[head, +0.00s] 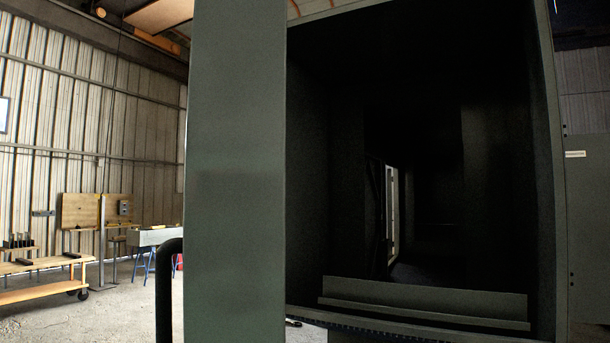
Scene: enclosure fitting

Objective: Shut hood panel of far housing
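A large grey-green housing (548,180) with an open front fills the right half of the head view, close to me. Its inside is very dark. A flat grey-green panel (236,170) stands upright along the left side of the opening; I cannot tell whether it is the hood panel or a side of the housing. A black bent bar (168,290), like a handle, shows at the panel's left edge. I cannot tell whether this housing is the far one. Neither of my grippers can be made out.
A grey ledge (425,298) lies low inside the opening.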

